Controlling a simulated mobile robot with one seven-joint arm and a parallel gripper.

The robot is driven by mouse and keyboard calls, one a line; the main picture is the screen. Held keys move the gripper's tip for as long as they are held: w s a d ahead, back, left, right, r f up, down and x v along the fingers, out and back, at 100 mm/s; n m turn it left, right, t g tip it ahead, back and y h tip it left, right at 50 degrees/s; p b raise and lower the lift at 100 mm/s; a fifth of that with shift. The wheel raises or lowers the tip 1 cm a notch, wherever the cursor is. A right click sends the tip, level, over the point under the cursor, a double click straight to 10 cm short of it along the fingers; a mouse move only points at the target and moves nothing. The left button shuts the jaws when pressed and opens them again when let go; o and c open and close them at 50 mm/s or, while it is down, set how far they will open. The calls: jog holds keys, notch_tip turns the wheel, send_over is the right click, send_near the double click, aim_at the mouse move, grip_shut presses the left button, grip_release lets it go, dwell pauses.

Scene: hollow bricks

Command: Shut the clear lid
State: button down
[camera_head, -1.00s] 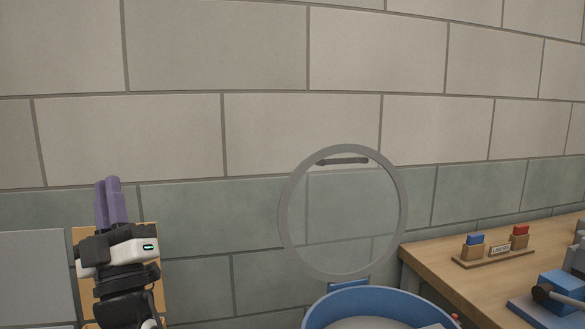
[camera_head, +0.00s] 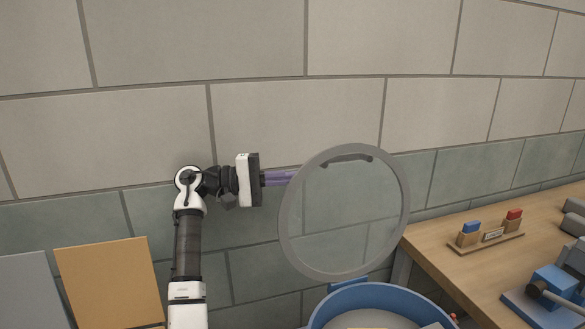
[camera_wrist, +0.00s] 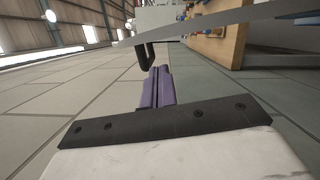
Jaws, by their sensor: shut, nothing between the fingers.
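The clear lid (camera_head: 343,225) is a see-through disc with a grey rim. It stands raised above the blue round tub (camera_head: 375,295), with a dark handle (camera_head: 347,158) near its top. My gripper (camera_head: 288,177) is shut and empty at the lid's upper left edge, its purple fingers pointing right. The fingertips meet the rim in the picture; I cannot tell whether they touch it. In the wrist view the shut fingers (camera_wrist: 157,75) point towards the dark handle (camera_wrist: 146,54), under the lid's thin grey edge (camera_wrist: 215,23).
A brick wall (camera_head: 250,110) stands behind the lid. A wooden bench (camera_head: 440,245) at right bears a holder with blue and red blocks (camera_head: 490,228) and a blue tool (camera_head: 555,285). An orange-brown panel (camera_head: 110,285) stands at lower left.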

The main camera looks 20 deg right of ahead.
aim_at(328, 175)
jog(key=p+x, duration=0.2)
jog(key=x, duration=0.7)
jog(key=shift+s+d+p, duration=0.1)
jog(key=shift+d+p, duration=0.05)
jog(key=shift+p, duration=0.25)
